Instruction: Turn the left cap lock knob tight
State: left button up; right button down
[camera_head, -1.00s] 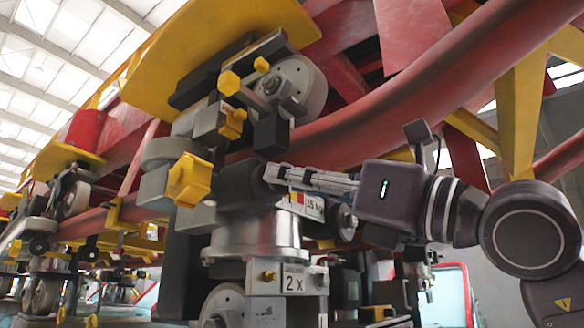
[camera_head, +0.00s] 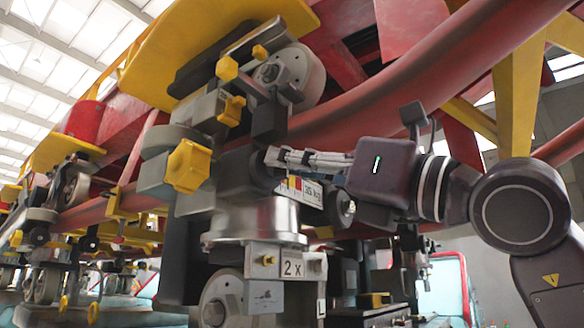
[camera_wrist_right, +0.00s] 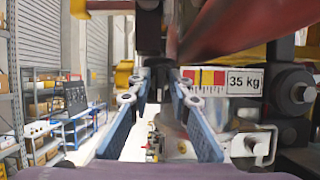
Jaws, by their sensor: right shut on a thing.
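My right gripper (camera_head: 272,158) comes in from the right in the head view, its fingers level. Its tips meet a dark grey part (camera_head: 240,165) above the silver wheel hub. In the right wrist view my two blue-lined fingers (camera_wrist_right: 160,78) close on a dark part between their far ends. The fingers hide most of what they hold, so I cannot tell whether it is the left cap lock knob. A large yellow faceted knob (camera_head: 187,166) sits left of the tips, apart from them. My left gripper is out of view.
Smaller yellow knobs (camera_head: 227,68) sit on the wheel carrier above. The red tube rail (camera_head: 400,90) passes above my right arm. A 35 kg label (camera_wrist_right: 225,80) lies just right of the fingers. Shelving (camera_wrist_right: 60,105) stands farther off.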

jog(key=shift+r+m+t+h+b, duration=0.2)
jog(key=shift+m+h+b, duration=1)
jog(key=shift+m, duration=2.45)
jog(key=shift+f+m+t+h+b, duration=0.1)
jog(key=shift+m+t+h+b, duration=0.7)
jog(key=shift+m, duration=2.9)
jog(key=shift+r+m+g+h+b, duration=0.1)
jog(key=shift+m+h+b, duration=1)
jog(key=shift+m+h, duration=1.8)
jog(key=shift+f+m+y, duration=0.1)
jog(key=shift+m+y, duration=0.5)
jog(key=shift+m, duration=0.35)
jog(key=c, duration=2)
grip_release()
jog(key=shift+a, duration=0.1)
jog(key=shift+c, duration=0.2)
